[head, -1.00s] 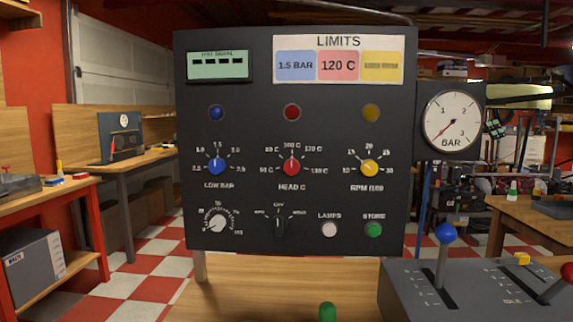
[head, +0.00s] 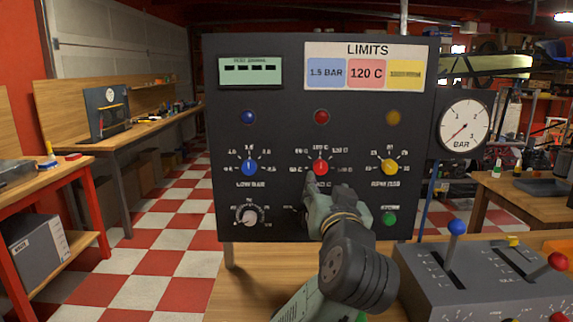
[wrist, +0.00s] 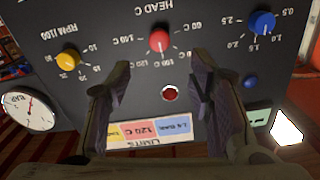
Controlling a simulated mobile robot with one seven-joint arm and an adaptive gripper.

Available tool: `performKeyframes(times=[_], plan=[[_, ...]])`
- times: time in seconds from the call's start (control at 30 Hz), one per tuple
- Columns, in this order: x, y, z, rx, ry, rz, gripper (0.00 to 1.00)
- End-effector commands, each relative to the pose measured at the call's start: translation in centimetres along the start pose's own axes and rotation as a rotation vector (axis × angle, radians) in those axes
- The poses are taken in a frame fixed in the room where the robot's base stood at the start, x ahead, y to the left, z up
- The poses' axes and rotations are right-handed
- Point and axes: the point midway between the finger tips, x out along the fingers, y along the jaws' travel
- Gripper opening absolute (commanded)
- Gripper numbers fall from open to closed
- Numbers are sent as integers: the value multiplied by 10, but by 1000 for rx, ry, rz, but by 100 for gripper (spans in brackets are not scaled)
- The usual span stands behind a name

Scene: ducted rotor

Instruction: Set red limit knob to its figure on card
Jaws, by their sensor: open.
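The red knob (head: 320,167) labelled HEAD C is on the dark panel, in the middle of a row of three knobs. Its pale pointer mark looks to point straight up, near 100 C. The LIMITS card (head: 399,50) at the panel's top has a pink field (head: 366,73) reading 120 C. My gripper (head: 325,197) is just below and in front of the red knob, hiding the switch under it. In the upside-down wrist view, my gripper (wrist: 160,68) is open and empty, its fingers spread either side of the line to the red knob (wrist: 159,40), apart from it.
A blue knob (head: 249,168) and a yellow knob (head: 389,167) flank the red one. A red lamp (head: 321,117) sits above it. A pressure gauge (head: 464,124) is at the panel's right. A lever box (head: 485,280) stands at the lower right.

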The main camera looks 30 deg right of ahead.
Motion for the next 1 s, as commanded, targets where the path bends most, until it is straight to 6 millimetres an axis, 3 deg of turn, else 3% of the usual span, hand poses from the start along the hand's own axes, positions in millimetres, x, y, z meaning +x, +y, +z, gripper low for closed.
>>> performKeyframes(times=[0.6,1.0], plan=[[96,-2,-1,-1,-2,-2,48],[106,-1,1,-1,0,-1,48]])
